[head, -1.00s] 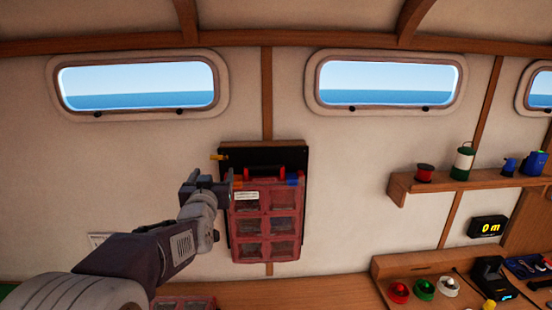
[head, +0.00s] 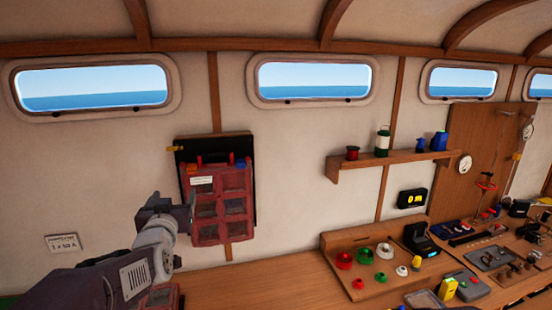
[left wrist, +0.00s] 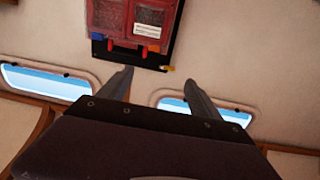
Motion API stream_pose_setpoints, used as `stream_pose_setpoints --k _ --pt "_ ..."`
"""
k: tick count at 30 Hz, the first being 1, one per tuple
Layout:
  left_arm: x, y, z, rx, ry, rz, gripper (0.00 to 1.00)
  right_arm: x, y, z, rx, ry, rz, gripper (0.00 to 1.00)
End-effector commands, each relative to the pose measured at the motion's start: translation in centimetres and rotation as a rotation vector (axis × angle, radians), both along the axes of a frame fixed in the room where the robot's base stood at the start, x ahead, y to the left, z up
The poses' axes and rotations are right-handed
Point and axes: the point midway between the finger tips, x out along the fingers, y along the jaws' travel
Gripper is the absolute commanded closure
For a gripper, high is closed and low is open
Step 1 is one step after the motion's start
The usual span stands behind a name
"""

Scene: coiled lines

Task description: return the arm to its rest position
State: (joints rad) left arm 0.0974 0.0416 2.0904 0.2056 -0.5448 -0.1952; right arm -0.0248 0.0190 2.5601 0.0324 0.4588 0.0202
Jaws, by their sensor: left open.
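My left gripper (head: 165,210) is raised at the lower left of the head view, in front of the wall and just left of the red case. In the left wrist view its two fingers (left wrist: 158,85) stand apart with nothing between them. The red case (head: 220,228) with clear compartments is on a black board (head: 247,155) on the wall. The case and board show upside down in the left wrist view (left wrist: 115,18), beyond the fingertips. My right gripper is in neither view.
A wooden shelf (head: 395,162) holds a red spool, a green-and-white lantern and blue items. The bench below carries a rack (head: 345,245) with coloured discs, a black device (head: 418,238) and small tools.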

Motion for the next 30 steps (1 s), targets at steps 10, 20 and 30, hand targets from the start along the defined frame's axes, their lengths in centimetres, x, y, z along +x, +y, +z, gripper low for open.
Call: stream_pose_setpoints --k 10,20,30 --pt "-2.2 -4.0 -13.3 -0.021 0.258 -0.096 0.27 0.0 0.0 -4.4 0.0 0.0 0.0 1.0" --pt "-15.0 -8.5 -34.7 -0.103 0.922 -0.203 0.27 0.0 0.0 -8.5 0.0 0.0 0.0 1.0" --pt "-28.5 -8.5 -40.6 -0.187 1.429 -0.153 0.27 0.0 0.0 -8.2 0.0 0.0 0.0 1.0"
